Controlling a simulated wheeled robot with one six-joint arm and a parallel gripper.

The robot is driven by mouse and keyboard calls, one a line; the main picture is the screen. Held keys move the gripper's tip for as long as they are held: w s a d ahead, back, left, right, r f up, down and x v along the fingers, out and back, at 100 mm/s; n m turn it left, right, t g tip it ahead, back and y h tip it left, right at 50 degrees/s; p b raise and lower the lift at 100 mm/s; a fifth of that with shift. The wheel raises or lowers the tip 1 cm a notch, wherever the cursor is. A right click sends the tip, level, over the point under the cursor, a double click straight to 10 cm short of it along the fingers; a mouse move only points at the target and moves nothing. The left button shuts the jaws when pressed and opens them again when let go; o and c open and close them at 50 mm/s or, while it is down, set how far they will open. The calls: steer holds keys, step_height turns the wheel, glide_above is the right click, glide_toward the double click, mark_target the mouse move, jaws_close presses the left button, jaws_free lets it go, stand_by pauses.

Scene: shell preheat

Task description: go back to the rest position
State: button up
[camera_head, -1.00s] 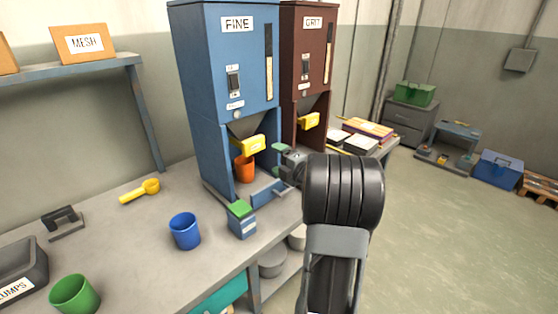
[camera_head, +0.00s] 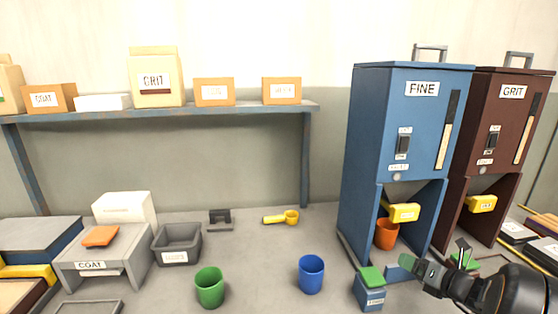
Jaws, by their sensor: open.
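My gripper (camera_head: 436,260) is in the lower right of the head view, in front of the blue FINE dispenser (camera_head: 408,130). It is open, with its green-tipped fingers spread and nothing seen between them. My black arm comes in from the lower right corner. An orange cup (camera_head: 386,234) stands upright in the FINE dispenser's bay, under the yellow spout (camera_head: 404,212). The gripper is in front of the cup and to its right, apart from it.
The dark red GRIT dispenser (camera_head: 500,140) stands at right. A green-topped blue box (camera_head: 370,290), blue cup (camera_head: 311,274), green cup (camera_head: 210,287), yellow scoop (camera_head: 282,218) and grey bin (camera_head: 177,244) are on the bench. A shelf (camera_head: 230,109) holds boxes. The bench's middle is mostly clear.

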steer(key=s+a+r+n+g+h+p, duration=0.1)
steer(key=s+a+n+g+p, duration=0.2)
steer(key=s+a+n+g, duration=0.75)
steer(key=s+a+r+n+p, duration=0.25)
steer(key=a+n, duration=0.25)
steer(key=n, duration=1.3)
steer(key=s+a+r+n+h+p, duration=0.3)
steer(key=s+a+r+n+p, duration=0.1)
steer(key=r+n, duration=0.5)
steer(key=shift+s+a+n+t+h+p, duration=0.4)
steer(key=shift+a+n+p, duration=0.4)
steer(key=shift+a, duration=0.35)
steer(key=shift+c, duration=0.4)
